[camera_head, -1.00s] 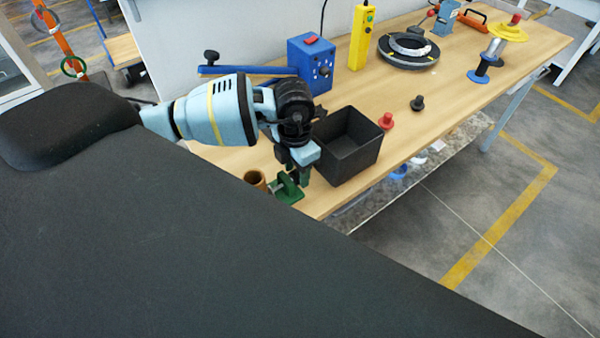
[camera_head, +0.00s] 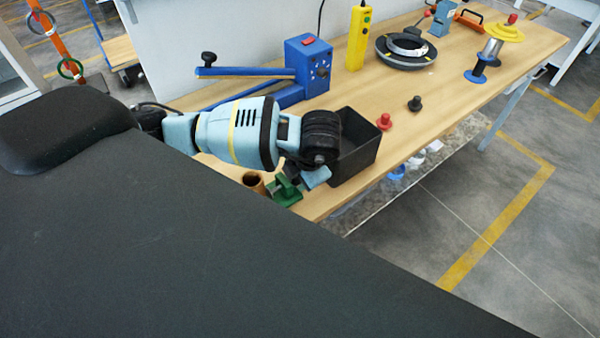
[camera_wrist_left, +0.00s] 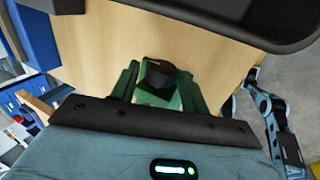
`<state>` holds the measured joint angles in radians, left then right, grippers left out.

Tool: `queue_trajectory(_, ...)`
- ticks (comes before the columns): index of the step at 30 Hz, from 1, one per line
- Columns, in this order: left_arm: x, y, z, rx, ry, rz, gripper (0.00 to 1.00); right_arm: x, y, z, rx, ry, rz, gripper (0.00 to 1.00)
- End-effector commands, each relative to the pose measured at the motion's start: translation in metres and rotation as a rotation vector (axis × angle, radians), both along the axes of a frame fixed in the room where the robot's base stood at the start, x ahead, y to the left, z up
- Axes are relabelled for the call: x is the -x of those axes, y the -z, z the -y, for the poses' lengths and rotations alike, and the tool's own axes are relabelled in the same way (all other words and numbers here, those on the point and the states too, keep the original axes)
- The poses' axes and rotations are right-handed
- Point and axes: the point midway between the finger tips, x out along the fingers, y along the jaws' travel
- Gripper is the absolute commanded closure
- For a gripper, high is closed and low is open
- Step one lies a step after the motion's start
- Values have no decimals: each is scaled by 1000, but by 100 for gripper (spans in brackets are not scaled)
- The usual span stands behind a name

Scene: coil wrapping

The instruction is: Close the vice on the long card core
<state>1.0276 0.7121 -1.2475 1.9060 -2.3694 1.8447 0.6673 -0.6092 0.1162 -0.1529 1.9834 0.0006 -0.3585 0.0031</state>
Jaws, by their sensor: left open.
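The green vice (camera_head: 284,191) stands at the near edge of the wooden bench. A short brown card tube (camera_head: 254,182) stands upright just left of it; I cannot tell whether this is the long core. My left gripper (camera_head: 314,178) is low at the vice's right side, its fingers mostly hidden in the head view. In the left wrist view the open fingers (camera_wrist_left: 160,67) lie on either side of the vice's black knob (camera_wrist_left: 162,74); contact is unclear. At the right of that view is a blue-grey jointed arm (camera_wrist_left: 268,108), seemingly my right; its gripper's state is unclear.
A black bin (camera_head: 356,150) stands close behind my left gripper. A blue box with a lever (camera_head: 308,66) is behind my arm. Red (camera_head: 384,122) and black (camera_head: 415,104) knobbed pieces lie farther right. Clear bench lies between them and the black ring (camera_head: 407,51).

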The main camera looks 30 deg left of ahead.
Motion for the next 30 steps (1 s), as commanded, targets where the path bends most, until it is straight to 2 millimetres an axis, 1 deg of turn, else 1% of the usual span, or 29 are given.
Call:
queue_trajectory(1, 1, 1, 4, -45, 8, 19, 55, 0, 0, 0, 1, -1, 0, 64)
queue_trajectory(4, 1, 1, 6, -143, 6, 61, 55, 0, 0, 0, 2, -1, 0, 64)
queue_trajectory(7, 2, 3, 6, -203, 3, 85, 55, 0, 0, 0, 2, -1, 0, 64)
queue_trajectory(22, 3, 2, 6, -214, 1, 90, 55, 0, 0, 0, 1, -1, 1, 64)
queue_trajectory(23, 3, 2, 6, -214, 1, 90, 56, 0, -1, 0, 1, -1, 1, 64)
queue_trajectory(28, 3, 2, 6, -214, 1, 89, 78, 0, -1, -1, -2, 1, 1, 64)
queue_trajectory(29, 3, 2, 6, -214, 1, 89, 81, 0, -1, -1, -3, 2, 1, 64)
queue_trajectory(30, 3, 2, 6, -214, 1, 89, 81, 0, -1, -1, -3, 3, 1, 64)
